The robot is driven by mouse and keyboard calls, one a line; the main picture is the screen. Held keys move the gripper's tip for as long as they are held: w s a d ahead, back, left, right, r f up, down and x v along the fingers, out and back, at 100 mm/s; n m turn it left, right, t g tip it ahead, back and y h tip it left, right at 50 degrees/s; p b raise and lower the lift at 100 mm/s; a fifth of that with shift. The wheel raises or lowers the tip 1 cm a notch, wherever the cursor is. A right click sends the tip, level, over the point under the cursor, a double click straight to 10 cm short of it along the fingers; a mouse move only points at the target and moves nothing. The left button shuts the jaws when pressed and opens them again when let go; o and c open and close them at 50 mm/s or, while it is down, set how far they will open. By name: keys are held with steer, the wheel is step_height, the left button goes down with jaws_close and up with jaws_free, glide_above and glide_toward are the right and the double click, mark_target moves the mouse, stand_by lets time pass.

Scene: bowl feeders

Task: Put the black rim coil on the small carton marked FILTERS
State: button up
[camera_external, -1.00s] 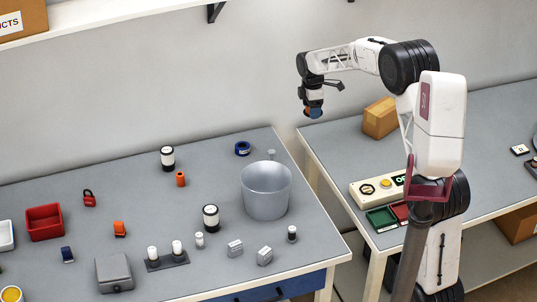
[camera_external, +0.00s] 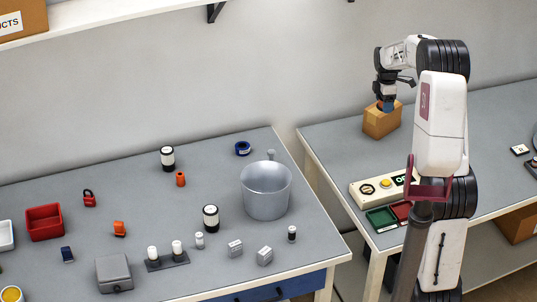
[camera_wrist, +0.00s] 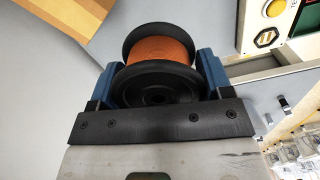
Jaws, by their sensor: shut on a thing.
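The black rim coil (camera_wrist: 158,50) has two black rims and an orange-brown winding. My gripper (camera_wrist: 158,72) is shut on it, with a blue finger on each side. In the external view my gripper (camera_external: 386,106) overlaps the top of a small brown carton (camera_external: 380,124) on the right table, and the coil is mostly hidden there. In the wrist view the carton (camera_wrist: 72,20) shows at the upper left, apart from the coil in the picture. No FILTERS marking is readable on it. I cannot tell the height of the coil above the carton.
A gap separates this table from the left one, which holds a grey bucket (camera_external: 266,198) and several small parts.

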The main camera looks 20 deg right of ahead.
steer(key=d, duration=0.1)
steer(key=s+d, duration=0.1)
steer(key=d, duration=0.1)
steer(key=shift+s, duration=0.1)
step_height(320, 180, down, 5)
stand_by(0.3)
glide_toward(383, 118)
steer(key=shift+w+d+f, duration=0.45)
steer(key=shift+w+d, duration=0.05)
steer(key=shift+w, duration=0.55)
steer(key=shift+w+d+f, duration=0.5)
steer(key=shift+w, duration=0.55)
steer(key=shift+w+d+f, duration=0.45)
steer(key=shift+w+d, duration=0.05)
steer(key=shift+w, duration=0.55)
steer(key=shift+f, duration=0.1)
steer(key=shift+f, duration=1.65)
